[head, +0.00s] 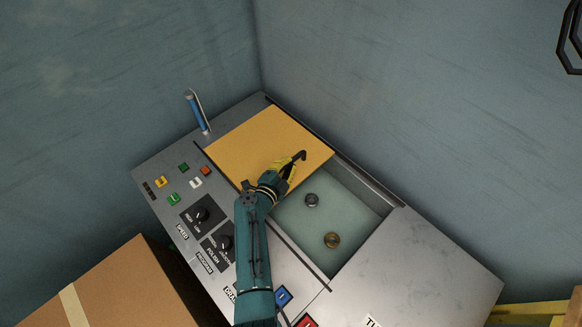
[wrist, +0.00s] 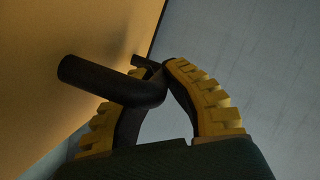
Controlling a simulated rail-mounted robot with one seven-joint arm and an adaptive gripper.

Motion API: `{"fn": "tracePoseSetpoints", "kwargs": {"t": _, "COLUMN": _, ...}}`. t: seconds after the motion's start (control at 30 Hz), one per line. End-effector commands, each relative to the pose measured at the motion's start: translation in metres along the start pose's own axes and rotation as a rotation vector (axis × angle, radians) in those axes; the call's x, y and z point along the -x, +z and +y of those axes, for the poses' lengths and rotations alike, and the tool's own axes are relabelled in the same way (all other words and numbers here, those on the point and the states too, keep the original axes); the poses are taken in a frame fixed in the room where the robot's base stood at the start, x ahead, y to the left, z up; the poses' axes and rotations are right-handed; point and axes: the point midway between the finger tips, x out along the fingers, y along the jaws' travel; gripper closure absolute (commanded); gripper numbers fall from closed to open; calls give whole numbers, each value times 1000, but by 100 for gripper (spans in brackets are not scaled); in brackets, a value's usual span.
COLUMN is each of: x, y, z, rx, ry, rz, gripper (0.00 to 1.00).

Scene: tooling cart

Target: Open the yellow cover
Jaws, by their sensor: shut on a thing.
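The yellow cover (head: 262,141) lies flat over the upper-left part of a recess in the cart top. Its black handle (head: 299,156) is near its lower-right edge. The lower-right part of the recess (head: 360,204) is uncovered, with a dark ring-like part (head: 311,200) and a brass-coloured one (head: 332,240) on its floor. My gripper (head: 288,166) is at the handle. In the wrist view, its yellow-padded fingers (wrist: 158,92) are shut around the black bar of the handle (wrist: 100,80), beside the cover's surface (wrist: 60,40). The fingers partly hide the handle.
Coloured buttons (head: 184,183) and dark knobs (head: 203,214) sit on the cart's left side. A blue-handled upright lever (head: 196,112) stands at the back left. A cardboard box (head: 125,285) is at the lower left. Blue-grey walls stand close behind the cart.

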Motion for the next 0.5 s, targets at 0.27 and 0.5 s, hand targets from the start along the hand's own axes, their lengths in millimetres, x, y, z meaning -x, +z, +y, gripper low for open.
{"fn": "tracePoseSetpoints", "kwargs": {"t": 0.27, "x": 0, "y": 2, "z": 2, "rx": 3, "ry": 5, "rz": 0, "gripper": 100}}
{"fn": "tracePoseSetpoints", "kwargs": {"t": 0.5, "x": 0, "y": 2, "z": 3, "rx": 3, "ry": 6, "rz": 0, "gripper": 82}}
